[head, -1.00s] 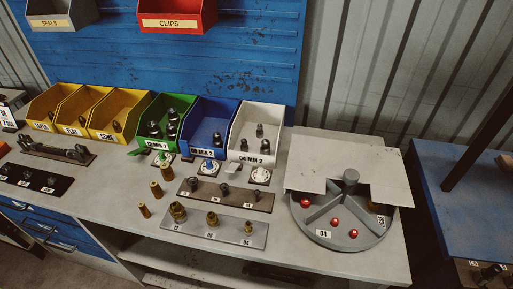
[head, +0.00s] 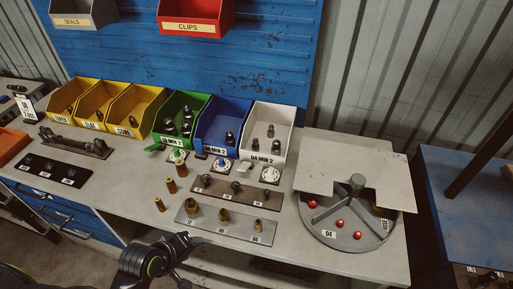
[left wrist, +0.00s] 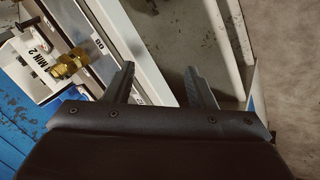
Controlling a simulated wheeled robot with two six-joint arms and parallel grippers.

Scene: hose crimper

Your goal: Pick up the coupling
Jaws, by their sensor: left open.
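Three brass couplings stand in a row on a light grey plate in the head view: a left one (head: 191,206), a middle one (head: 224,215) and a right one (head: 258,226). The frames do not show which one the task means. One brass coupling (left wrist: 68,64) shows at the upper left of the left wrist view. My left gripper (left wrist: 161,84) is open with nothing between its fingers, off to one side of that coupling. In the head view my left arm reaches in at the bottom, in front of the bench edge. My right gripper is out of view.
Brass sleeves (head: 171,186) stand left of the plate. A dark strip (head: 225,194) with small fittings lies behind it. Labelled bins, including a white one (head: 266,140), line the back. A round divided turntable (head: 345,236) with red balls is at right.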

